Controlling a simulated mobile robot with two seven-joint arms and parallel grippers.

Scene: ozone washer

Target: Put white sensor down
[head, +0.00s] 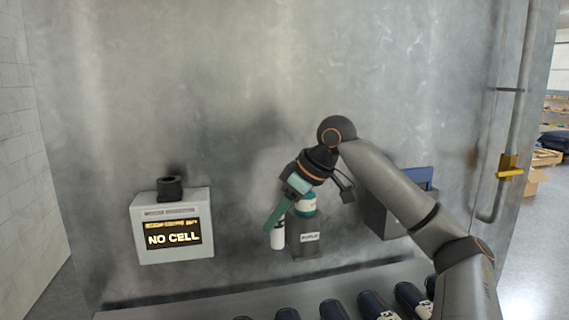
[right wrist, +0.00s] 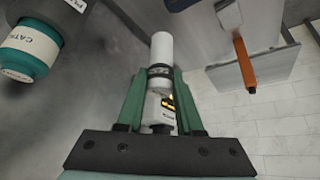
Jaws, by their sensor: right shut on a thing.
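The white sensor (head: 278,239) is a small upright-looking white cylinder low in front of the grey metal wall. My right gripper (head: 272,222) is shut on it with green fingers. In the right wrist view the sensor (right wrist: 162,48) shows a white end, a black band and a white body with a small yellow-and-black label between the fingers (right wrist: 160,80). The head view does not clearly show whether its lower end touches anything. My left gripper is not in view.
A grey display box (head: 172,252) reads "NO CELL", with a black ring-shaped socket (head: 170,189) on top. Several dark blue rolls (head: 333,309) line the bottom. A grey bin (head: 379,217) hangs right.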

